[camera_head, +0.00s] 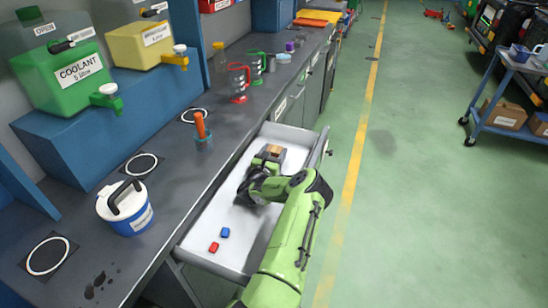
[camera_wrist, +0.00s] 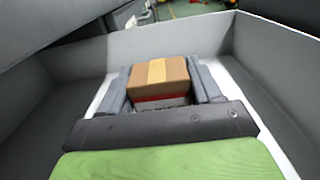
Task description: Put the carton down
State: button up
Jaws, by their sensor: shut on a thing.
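The carton (camera_wrist: 160,76) is a small brown box with a paler tape strip and a red and white band low on its side. My gripper (camera_wrist: 163,85) is shut on it, one dark finger on each side. The carton is inside the open grey-white drawer (camera_head: 205,246), toward its far end in the head view, where its brown top (camera_head: 273,149) shows just beyond my gripper (camera_head: 269,154). Whether its underside touches the drawer floor cannot be told.
A red block (camera_head: 213,247) and a blue block (camera_head: 225,232) lie at the drawer's near end. Drawer walls surround my gripper.

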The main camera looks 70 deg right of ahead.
jog(key=shift+f, duration=0.3)
jog(key=shift+s+a+f+b, duration=0.1)
jog(key=shift+a+f+b, duration=0.1)
jog(key=shift+f, duration=0.15)
jog(key=shift+a+f+b, duration=0.1)
jog(key=shift+f+b, duration=0.1)
jog(key=shift+f, duration=0.15)
jog(key=o, duration=1.1)
jog(key=shift+f, duration=0.1)
jog(key=shift+r+p, duration=0.5)
jog(key=shift+r, duration=0.05)
jog(key=a, duration=0.3)
jog(key=w+a+p, duration=0.1)
jog(key=a, duration=0.3)
jog(key=a+p, duration=0.1)
jog(key=a, duration=0.2)
jog(key=shift+w+a+r, duration=0.15)
jog(key=shift+a+r, duration=0.05)
jog(key=shift+a, duration=0.6)
jog(key=shift+d+r, duration=0.1)
